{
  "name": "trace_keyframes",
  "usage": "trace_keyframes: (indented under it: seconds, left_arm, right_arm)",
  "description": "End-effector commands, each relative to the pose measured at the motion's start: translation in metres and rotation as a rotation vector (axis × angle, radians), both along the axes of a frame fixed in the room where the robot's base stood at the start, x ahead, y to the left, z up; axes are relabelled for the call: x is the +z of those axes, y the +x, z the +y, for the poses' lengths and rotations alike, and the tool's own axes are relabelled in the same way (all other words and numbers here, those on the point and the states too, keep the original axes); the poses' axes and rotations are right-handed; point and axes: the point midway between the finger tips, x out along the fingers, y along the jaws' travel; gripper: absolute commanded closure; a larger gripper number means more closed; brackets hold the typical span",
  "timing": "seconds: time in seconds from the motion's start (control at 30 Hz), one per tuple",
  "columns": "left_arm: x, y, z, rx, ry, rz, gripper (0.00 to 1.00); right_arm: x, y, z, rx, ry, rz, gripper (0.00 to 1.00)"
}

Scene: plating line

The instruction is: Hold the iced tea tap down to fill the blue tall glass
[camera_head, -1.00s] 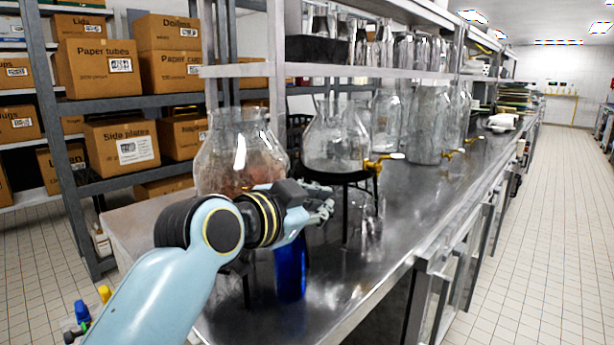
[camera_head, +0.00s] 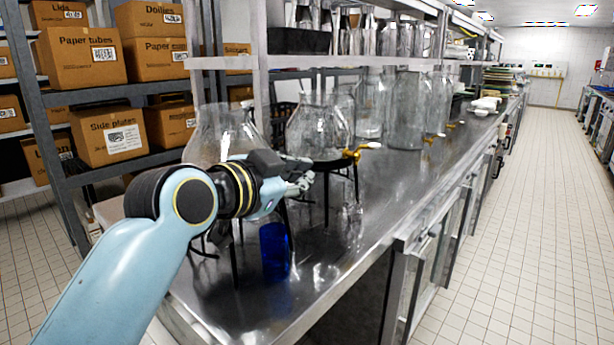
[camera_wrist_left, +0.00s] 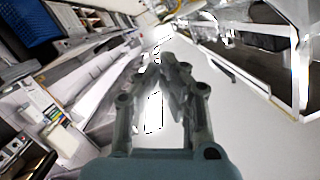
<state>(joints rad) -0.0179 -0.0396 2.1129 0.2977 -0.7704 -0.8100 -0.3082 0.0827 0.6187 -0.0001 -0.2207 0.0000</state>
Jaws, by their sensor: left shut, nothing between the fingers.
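The blue tall glass (camera_head: 274,252) stands upright on the steel counter, below my left wrist. The nearest glass dispenser (camera_head: 212,135) stands on a dark stand behind my arm. Its tap is hidden by my left wrist and gripper, so I cannot tell whether it is touched or pressed. My left gripper (camera_head: 300,178) is shut and empty, above and slightly right of the glass. Its closed fingers also show in the left wrist view (camera_wrist_left: 170,75). How full the glass is cannot be made out. My right gripper is not in view.
A second dispenser (camera_head: 318,128) with a brass tap (camera_head: 362,151) stands farther along the counter (camera_head: 330,245). Large glass jars (camera_head: 406,112) stand beyond it. A shelf with glassware hangs above. Boxes (camera_head: 107,137) fill the rack at left. The tiled aisle at right is clear.

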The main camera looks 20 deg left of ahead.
Motion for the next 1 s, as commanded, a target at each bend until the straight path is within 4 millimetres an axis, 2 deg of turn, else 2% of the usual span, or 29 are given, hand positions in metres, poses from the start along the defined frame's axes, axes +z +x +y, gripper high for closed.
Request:
trace_keyframes:
  seconds: [0.03, 0.2, 0.4, 0.7, 1.0]
  left_arm:
    - [-0.005, -0.013, 0.004, -0.001, 0.005, 0.004, 1.00]
    - [0.003, -0.046, 0.011, 0.000, 0.004, 0.004, 1.00]
    - [0.010, -0.067, 0.016, 0.000, 0.003, 0.003, 1.00]
    - [0.012, -0.072, 0.016, 0.000, 0.001, 0.004, 1.00]
    - [0.011, -0.071, 0.016, -0.001, 0.000, 0.003, 1.00]
  right_arm:
    - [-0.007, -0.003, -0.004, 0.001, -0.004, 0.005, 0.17]
    - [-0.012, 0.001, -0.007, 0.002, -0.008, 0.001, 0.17]
    - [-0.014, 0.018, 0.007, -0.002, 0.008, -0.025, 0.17]
    - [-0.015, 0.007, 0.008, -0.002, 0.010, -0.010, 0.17]
    - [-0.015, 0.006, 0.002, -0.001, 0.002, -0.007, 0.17]
